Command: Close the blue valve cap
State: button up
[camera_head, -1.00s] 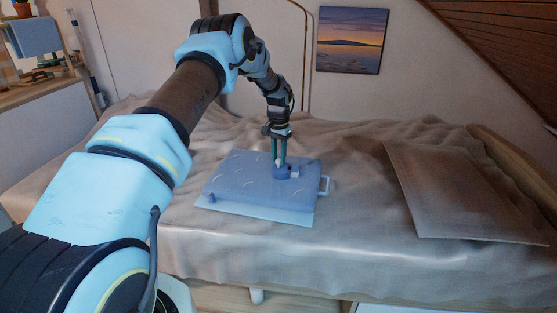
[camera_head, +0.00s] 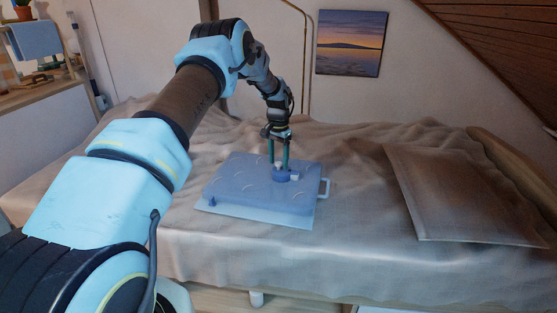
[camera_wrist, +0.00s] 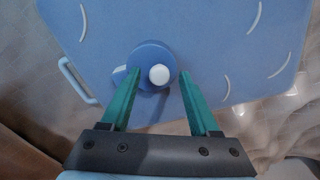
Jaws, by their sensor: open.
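A flat blue inflatable-looking pad (camera_head: 240,182) lies on the bed, with a round blue valve (camera_head: 281,177) near its right end. Small white parts show at the valve. In the wrist view the round valve (camera_wrist: 149,58) carries a white round knob (camera_wrist: 159,74), and a pale blue tab shows at its left. I cannot tell for certain which part is the cap. My gripper (camera_head: 279,167) points down over the valve. Its green fingers are apart, and in the wrist view the gripper (camera_wrist: 160,71) has one fingertip on each side of the knob, holding nothing.
A pale handle (camera_head: 325,187) sticks out at the pad's right end. A pale flat sheet (camera_head: 262,214) lies under the pad. A brown flat panel (camera_head: 455,195) lies on the right of the rumpled bedspread (camera_head: 365,220). The bedspread between is clear.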

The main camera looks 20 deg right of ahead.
aim_at(277, 163)
notch_tip(277, 163, up, 11)
jog(key=b, duration=0.1)
dwell(0.4)
jog(key=shift+f, duration=0.1)
jog(key=s+a+r+n+p, duration=0.2)
jog(key=s+a+r, duration=0.15)
jog(key=a, duration=0.35)
jog(key=s+a+r+n+p, duration=0.1)
jog(key=s+a+r, duration=0.1)
jog(key=a+r, duration=0.35)
jog(key=s+a+r+n+p, duration=0.2)
jog(key=a, duration=0.7)
jog(key=s+a+r+n+t+p, duration=0.1)
jog(key=s+a+n, duration=0.4)
jog(key=s+a, duration=1)
jog(key=s+r+p, duration=0.1)
jog(key=s, duration=0.3)
jog(key=shift+t+p, duration=0.3)
jog(key=shift+p, duration=0.1)
